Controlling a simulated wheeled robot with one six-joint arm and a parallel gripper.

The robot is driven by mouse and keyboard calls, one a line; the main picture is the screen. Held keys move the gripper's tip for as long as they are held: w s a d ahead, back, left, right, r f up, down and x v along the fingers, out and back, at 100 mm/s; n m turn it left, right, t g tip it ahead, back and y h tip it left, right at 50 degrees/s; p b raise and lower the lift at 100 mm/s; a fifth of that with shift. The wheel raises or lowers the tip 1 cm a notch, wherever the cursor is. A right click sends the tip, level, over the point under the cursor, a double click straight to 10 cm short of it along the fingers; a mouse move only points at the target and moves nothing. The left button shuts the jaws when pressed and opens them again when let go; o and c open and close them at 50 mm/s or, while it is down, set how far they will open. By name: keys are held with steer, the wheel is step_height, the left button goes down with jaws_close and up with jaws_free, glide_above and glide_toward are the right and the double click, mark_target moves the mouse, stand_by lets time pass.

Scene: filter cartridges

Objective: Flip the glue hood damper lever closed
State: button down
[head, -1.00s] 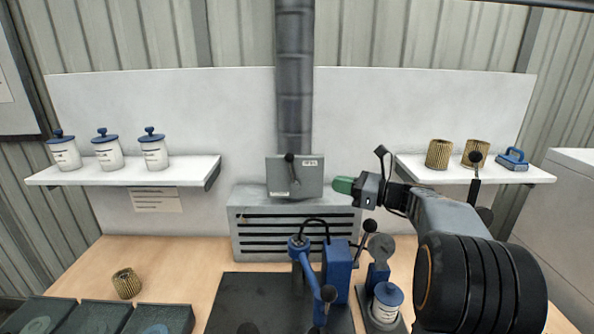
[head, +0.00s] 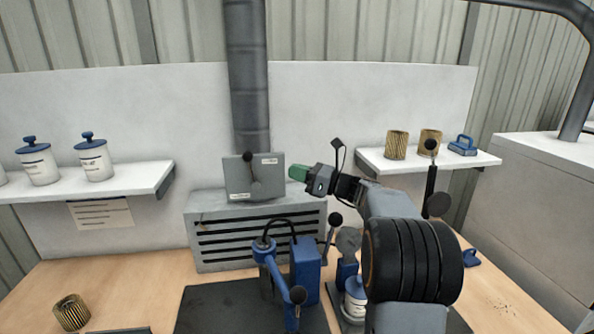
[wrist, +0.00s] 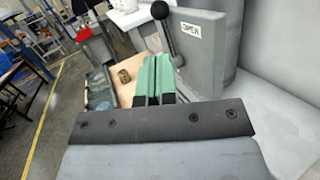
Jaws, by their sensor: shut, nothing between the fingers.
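The damper box (head: 235,181) is a grey plate on the hood at the foot of the dark duct. Its lever (head: 248,157) has a black ball knob and stands nearly upright, knob up. A small label is at the box's upper right, another at its lower left. In the wrist view the label beside the lever (wrist: 169,38) seems to read OPEN on the box (wrist: 210,50). My gripper (head: 298,173) has green fingers, shut and empty, just right of the box in the head view. In the wrist view the fingers (wrist: 153,78) lie close to the lever's lower end; contact cannot be told.
The slatted grey hood (head: 205,232) sits below the box. A blue press (head: 305,262) with black-knobbed levers stands in front. A shelf (head: 130,180) with white jars is at left, another (head: 480,160) with filters at right. A filter (head: 71,312) lies on the bench.

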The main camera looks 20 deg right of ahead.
mark_target(260, 161)
steer(key=p+x, duration=0.2)
steer(key=x, duration=0.8)
steer(key=shift+w+a+r+p, duration=0.15)
steer(key=shift+w+a+p, duration=0.1)
steer(key=shift+p, duration=0.05)
